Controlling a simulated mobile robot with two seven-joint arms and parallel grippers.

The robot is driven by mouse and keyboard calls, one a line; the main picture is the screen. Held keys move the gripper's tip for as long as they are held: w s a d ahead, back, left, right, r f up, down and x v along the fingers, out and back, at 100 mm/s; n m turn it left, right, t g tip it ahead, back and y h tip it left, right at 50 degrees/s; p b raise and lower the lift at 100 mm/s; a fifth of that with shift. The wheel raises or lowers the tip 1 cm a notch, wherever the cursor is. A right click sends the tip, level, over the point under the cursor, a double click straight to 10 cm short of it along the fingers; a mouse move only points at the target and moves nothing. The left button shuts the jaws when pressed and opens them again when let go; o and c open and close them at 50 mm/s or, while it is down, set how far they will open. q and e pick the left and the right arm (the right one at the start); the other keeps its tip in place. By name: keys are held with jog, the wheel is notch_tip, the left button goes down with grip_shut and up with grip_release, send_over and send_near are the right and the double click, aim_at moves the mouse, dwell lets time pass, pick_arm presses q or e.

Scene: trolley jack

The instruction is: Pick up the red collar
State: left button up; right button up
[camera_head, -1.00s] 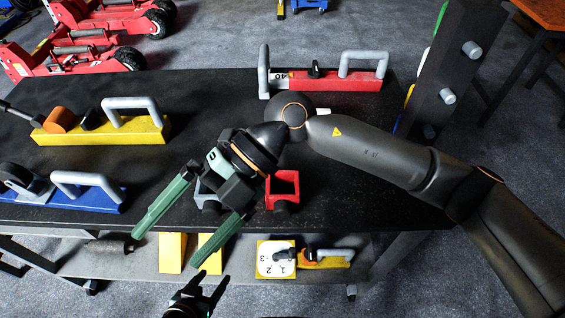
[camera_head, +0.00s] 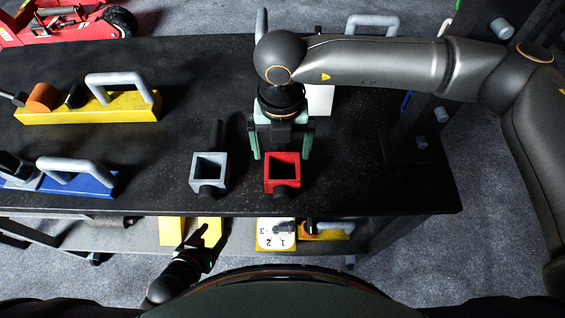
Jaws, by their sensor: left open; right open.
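The red collar (camera_head: 283,185), a square hollow block with a dark knob at its front, stands near the front edge of the dark table (camera_head: 335,190). A similar grey collar (camera_head: 210,180) stands to its left. My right gripper (camera_head: 281,150) has green fingers and is open just behind and above the red collar, its fingers spread wide to either side of the collar's back edge; I cannot tell whether they touch it. My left gripper (camera_head: 210,235) is open and empty in front of the table, low at the bottom left of the view.
A yellow jack (camera_head: 120,112) and a blue jack (camera_head: 65,183), both with grey handles, lie on the left of the table. A lower shelf (camera_head: 125,235) holds yellow parts. A dark post (camera_head: 415,130) with grey pegs stands at the right.

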aim_at(282, 157)
jog(key=shift+d+f+p, duration=0.1)
jog(key=shift+f+p, duration=0.5)
jog(key=shift+f, duration=2.2)
jog(key=shift+w+r, duration=0.1)
jog(key=shift+r, duration=0.05)
grip_shut()
